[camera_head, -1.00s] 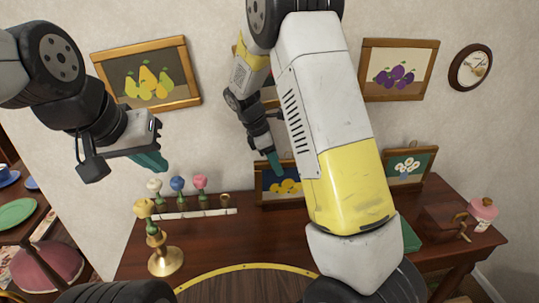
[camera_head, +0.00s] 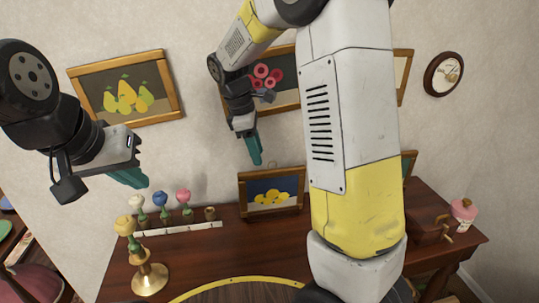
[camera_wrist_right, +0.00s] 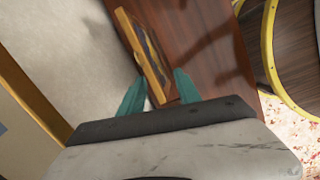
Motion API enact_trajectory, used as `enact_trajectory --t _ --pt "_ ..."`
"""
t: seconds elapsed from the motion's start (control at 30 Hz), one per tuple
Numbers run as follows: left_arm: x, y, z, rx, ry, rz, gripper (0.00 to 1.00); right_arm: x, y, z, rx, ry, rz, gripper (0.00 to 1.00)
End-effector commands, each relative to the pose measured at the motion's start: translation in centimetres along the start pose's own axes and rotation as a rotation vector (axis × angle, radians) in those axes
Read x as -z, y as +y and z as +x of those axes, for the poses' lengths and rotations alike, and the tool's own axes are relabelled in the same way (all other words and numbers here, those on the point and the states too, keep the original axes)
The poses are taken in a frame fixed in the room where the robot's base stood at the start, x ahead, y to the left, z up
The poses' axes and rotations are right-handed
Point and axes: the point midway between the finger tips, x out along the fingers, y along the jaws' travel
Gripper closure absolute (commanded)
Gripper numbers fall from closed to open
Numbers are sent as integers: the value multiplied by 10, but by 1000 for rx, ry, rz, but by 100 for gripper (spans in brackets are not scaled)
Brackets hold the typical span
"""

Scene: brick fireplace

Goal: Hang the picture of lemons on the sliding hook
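The lemon picture (camera_head: 271,193), yellow fruit on dark blue in a brown wooden frame, stands at the back of the wooden table by the wall. My right gripper (camera_head: 256,158) is just above its top left edge, pointing down. In the right wrist view, its two teal fingers (camera_wrist_right: 160,92) are apart, and the picture (camera_wrist_right: 147,52) shows beyond and between them; no grip on it is seen. My left gripper (camera_head: 128,178) hangs in the air at the left, away from the picture; its finger opening cannot be made out. I cannot make out the sliding hook.
My right arm hides much of the right side.

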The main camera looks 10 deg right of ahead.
Motion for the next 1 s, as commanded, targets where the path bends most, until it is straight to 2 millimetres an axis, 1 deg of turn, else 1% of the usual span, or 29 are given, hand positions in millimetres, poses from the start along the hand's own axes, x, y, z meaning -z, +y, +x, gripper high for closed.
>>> enact_trajectory --t 0.03,0.2,0.3,0.5,0.6,0.73,0.87,1.0 --pt "0 0 0 0 0 0 100 -13 -10 -12 -7 54 80 60" --pt "0 0 0 0 0 0 100 -45 -46 -40 -13 219 364 60" --pt "0 0 0 0 0 0 100 -60 -69 -54 -13 311 528 60" --pt "0 0 0 0 0 0 100 -86 -119 -76 -9 486 847 60" --pt "0 0 0 0 0 0 100 -94 -142 -82 -7 567 997 60" --pt "0 0 0 0 0 0 100 -101 -167 -85 0 654 1160 60" --pt "0 0 0 0 0 0 100 -103 -182 -85 5 707 1260 60" --pt "0 0 0 0 0 0 100 -104 -187 -84 9 729 1302 60"
